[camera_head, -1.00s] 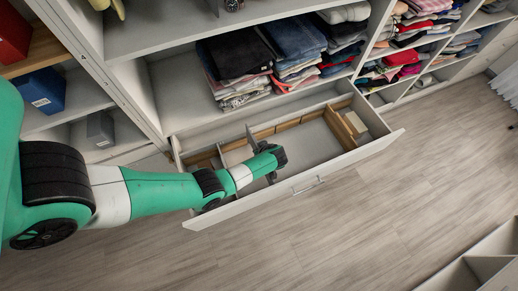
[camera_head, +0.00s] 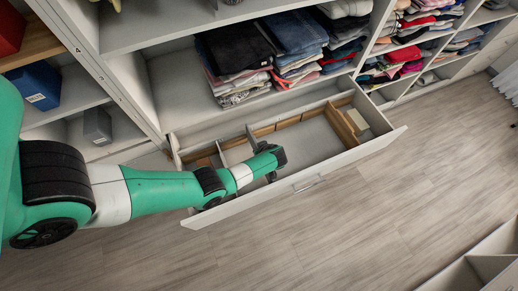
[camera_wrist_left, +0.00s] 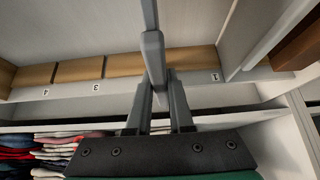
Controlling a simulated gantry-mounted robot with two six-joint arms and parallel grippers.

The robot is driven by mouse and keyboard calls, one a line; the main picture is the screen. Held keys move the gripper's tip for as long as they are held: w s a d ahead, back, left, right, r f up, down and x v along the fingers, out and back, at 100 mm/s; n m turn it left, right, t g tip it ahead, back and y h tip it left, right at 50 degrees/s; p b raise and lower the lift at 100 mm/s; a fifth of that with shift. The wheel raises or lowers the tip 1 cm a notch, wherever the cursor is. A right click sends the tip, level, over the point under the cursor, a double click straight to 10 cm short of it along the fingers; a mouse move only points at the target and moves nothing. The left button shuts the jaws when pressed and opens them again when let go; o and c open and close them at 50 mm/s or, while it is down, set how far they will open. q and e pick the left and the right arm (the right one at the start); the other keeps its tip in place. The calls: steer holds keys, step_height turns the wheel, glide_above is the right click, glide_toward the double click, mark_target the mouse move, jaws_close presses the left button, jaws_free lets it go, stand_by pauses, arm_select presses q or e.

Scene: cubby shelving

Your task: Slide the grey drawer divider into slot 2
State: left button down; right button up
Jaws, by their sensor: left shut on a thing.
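The grey drawer divider (camera_wrist_left: 152,55) is held upright between the fingers of my left gripper (camera_wrist_left: 158,92) in the left wrist view. In the head view my left gripper (camera_head: 278,155) is over the open drawer (camera_head: 252,202), and part of the divider (camera_head: 251,137) shows beyond it. The wrist view shows the slotted rail (camera_wrist_left: 120,88) with labels 4, 3 and 1. The divider and fingers cover the stretch between 3 and 1, so the slot 2 label is hidden. I cannot tell whether the divider touches the rail. My right gripper is out of view.
A wooden partition (camera_head: 343,128) and a pale block (camera_head: 357,121) are at the drawer's right end. A blue box (camera_head: 38,86) and a grey box (camera_head: 97,126) stand at left.

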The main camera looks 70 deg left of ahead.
arm_select(q)
steer(key=shift+f+b, duration=2)
steer(key=shift+f, duration=0.55)
steer(key=c, duration=0.7)
jaws_free()
steer(key=p+v, duration=0.7)
steer(key=v, duration=0.3)
steer(key=shift+d+r+p, duration=0.1)
steer(key=shift+r+p, duration=0.2)
steer(key=shift+r, duration=0.05)
steer(key=shift+d+r, duration=0.35)
steer(key=shift+d, duration=0.05)
